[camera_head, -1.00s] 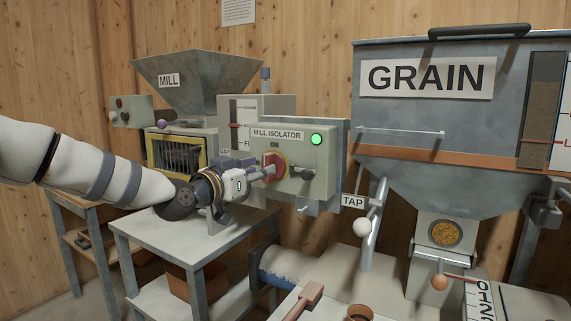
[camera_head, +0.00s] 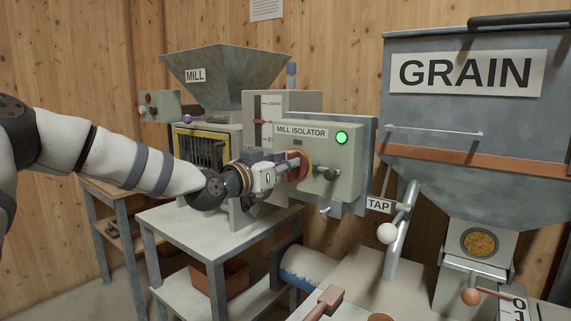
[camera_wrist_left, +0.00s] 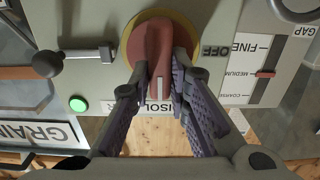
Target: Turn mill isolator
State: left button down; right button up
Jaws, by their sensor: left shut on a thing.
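The mill isolator is a grey-green box (camera_head: 346,170) with a "MILL ISOLATOR" label and a lit green lamp (camera_head: 342,138). Its red rotary handle (camera_head: 300,166) sits on the front face; in the left wrist view the handle (camera_wrist_left: 152,45) stands on a yellow disc. The handle's white mark points toward the label side, and "OFF" is printed to one side of the disc. My left gripper (camera_head: 287,165) is shut on the handle, with one finger on each side in the left wrist view (camera_wrist_left: 160,66). My right gripper is not in view.
A black-knobbed lever (camera_head: 326,173) and a small lower lever (camera_head: 325,210) stick out beside the handle. The mill hopper (camera_head: 222,75) is behind on the left. The grain bin (camera_head: 450,110) and tap lever (camera_head: 387,233) are on the right. A grey table (camera_head: 190,225) stands below my left arm.

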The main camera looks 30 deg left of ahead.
pick_arm(q)
jog(key=shift+a+f+n, duration=0.15)
jog(key=shift+f+n, duration=0.05)
jog(key=shift+n, duration=2.75)
jog(key=shift+a+f+n, duration=0.15)
jog(key=shift+a+n, duration=0.05)
jog(key=shift+n, duration=2.7)
jog(key=shift+a+f+n, duration=0.15)
jog(key=shift+f+n, duration=0.05)
jog(key=shift+n, duration=2.75)
jog(key=c, duration=1.9)
grip_release()
jog(key=o, duration=0.4)
jog(key=shift+w, duration=0.2)
